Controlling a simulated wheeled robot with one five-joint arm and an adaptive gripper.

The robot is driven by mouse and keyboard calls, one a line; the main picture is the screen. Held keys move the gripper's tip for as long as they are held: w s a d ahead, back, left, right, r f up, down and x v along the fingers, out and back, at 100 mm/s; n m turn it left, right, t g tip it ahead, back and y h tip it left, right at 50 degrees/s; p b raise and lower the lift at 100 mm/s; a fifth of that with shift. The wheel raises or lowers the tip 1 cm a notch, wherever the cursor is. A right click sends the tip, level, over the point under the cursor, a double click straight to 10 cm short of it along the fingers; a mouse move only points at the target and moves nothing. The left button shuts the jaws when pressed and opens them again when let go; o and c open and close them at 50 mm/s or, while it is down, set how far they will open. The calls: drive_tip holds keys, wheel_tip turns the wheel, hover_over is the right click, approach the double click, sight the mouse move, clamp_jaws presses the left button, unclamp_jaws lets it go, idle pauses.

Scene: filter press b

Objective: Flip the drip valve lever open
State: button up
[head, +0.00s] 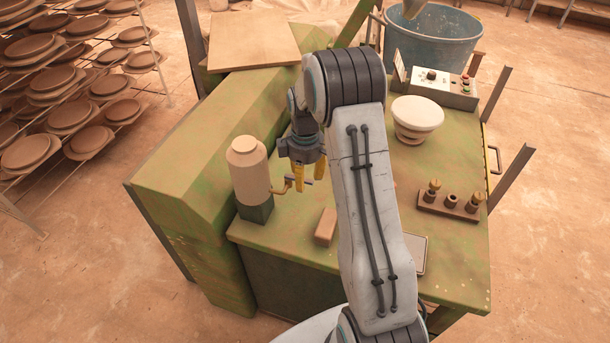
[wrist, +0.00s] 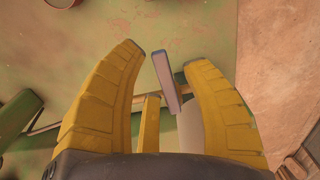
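The drip valve is a brass spout (head: 279,189) low on the side of a cream cylindrical vessel (head: 250,170) standing on a dark green block. My gripper (head: 310,180) points down just right of the vessel. In the head view the fingers partly hide the lever.
A brown block (head: 325,227) lies in front of my gripper on the green table. A white-topped round stand (head: 416,118), a control box (head: 437,82) and a brown peg holder (head: 449,206) stand to the right. A raised green casing (head: 190,180) borders the left.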

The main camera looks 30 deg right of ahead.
clamp_jaws()
idle(0.5)
drive_tip(key=shift+f, duration=0.1)
drive_tip(key=shift+w+a+f+n+b, duration=0.1)
drive_tip(key=shift+w+n+b, duration=0.6)
drive_tip(key=shift+n, duration=2.3)
drive_tip(key=shift+w+a+r+n+p, duration=0.15)
drive_tip(key=shift+w+n, duration=1.2)
drive_tip(key=shift+n, duration=1.65)
drive_tip(key=shift+w+a+f+n+b, duration=0.15)
drive_tip(key=shift+w+n+b, duration=0.6)
drive_tip(key=shift+n, duration=2.25)
drive_tip(key=shift+w+p, duration=0.25)
drive_tip(key=shift+p, duration=0.05)
